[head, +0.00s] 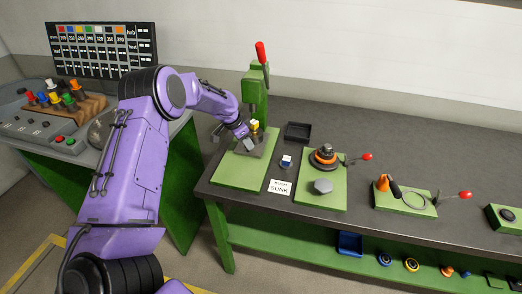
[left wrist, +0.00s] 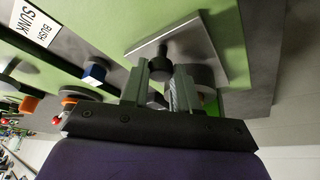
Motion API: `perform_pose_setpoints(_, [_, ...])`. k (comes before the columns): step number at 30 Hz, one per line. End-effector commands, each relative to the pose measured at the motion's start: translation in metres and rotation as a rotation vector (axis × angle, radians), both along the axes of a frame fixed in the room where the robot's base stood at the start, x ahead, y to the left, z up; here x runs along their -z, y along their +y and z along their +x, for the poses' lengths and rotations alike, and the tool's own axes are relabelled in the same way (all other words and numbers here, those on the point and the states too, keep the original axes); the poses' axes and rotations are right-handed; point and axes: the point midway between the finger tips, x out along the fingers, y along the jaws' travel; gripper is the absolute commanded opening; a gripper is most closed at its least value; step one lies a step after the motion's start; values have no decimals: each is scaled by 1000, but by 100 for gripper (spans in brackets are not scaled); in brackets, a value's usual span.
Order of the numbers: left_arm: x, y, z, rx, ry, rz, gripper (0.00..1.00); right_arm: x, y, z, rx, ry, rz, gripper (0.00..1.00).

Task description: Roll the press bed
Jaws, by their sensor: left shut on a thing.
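The green press (head: 255,88) with a red-tipped lever (head: 260,52) stands on a green base plate (head: 232,172) at the table's left end. Its bed appears as a grey plate (left wrist: 206,58) with a dark round knob (left wrist: 160,68) in the left wrist view. My left gripper (head: 247,141) is low at the press, and its fingers (left wrist: 160,84) close around the knob. A yellow-topped piece (head: 254,125) shows just behind the gripper under the press. The bed is mostly hidden by the gripper in the head view. My right gripper is in neither view.
A blue-and-white block (head: 286,161) and a "BUSH SUNK" card (head: 280,187) lie right of the press. A black tray (head: 298,132) is behind them. Another green station (head: 320,195) stands farther right. A console (head: 62,125) with coloured knobs is at left.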

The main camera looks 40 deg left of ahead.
Motion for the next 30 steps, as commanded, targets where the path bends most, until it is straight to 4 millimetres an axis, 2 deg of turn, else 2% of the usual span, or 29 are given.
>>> perform_pose_setpoints(3, [0,9,-1,-15,-2,-1,0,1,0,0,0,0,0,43])
perform_pose_setpoints(10, [-1,10,-1,-18,-5,-1,0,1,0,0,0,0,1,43])
perform_pose_setpoints(11, [-1,10,-1,-18,-5,0,39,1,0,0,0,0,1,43])
perform_pose_setpoints(12, [-1,10,-1,-17,-6,0,52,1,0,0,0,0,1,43])
perform_pose_setpoints(13, [-1,10,-1,-17,-6,0,54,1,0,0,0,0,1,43])
perform_pose_setpoints(26, [1,8,-2,-13,2,-2,54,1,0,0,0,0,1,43])
perform_pose_setpoints(30, [-9,9,-5,-12,-1,-1,54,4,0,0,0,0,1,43])
